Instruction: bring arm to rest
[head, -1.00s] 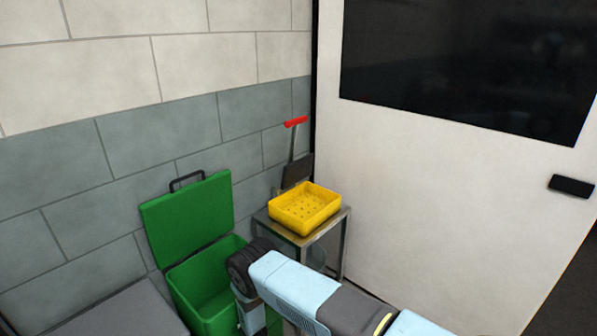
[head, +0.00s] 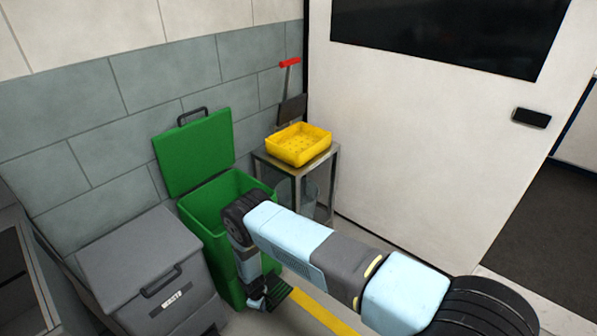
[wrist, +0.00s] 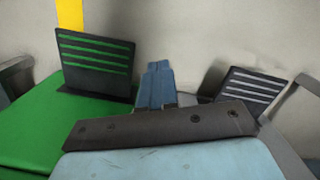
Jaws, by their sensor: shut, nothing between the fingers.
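My gripper (head: 270,296) hangs low at the end of my bent arm, in front of the green bin (head: 222,262). It is shut with nothing in it. In the wrist view, dark slotted finger plates (wrist: 165,80) stand on either side of a blue part of my gripper. The green bin's surface (wrist: 40,130) fills the lower left of that view. I cannot tell from the head view whether my gripper touches the bin or is only close to it.
The green bin's lid (head: 194,152) stands open against the wall. A grey waste bin (head: 150,262) is at left. A yellow tray (head: 298,158) sits on a small metal stand (head: 334,180). A white door (head: 420,150) is behind. Floor with a yellow line (head: 318,312) shows at the front.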

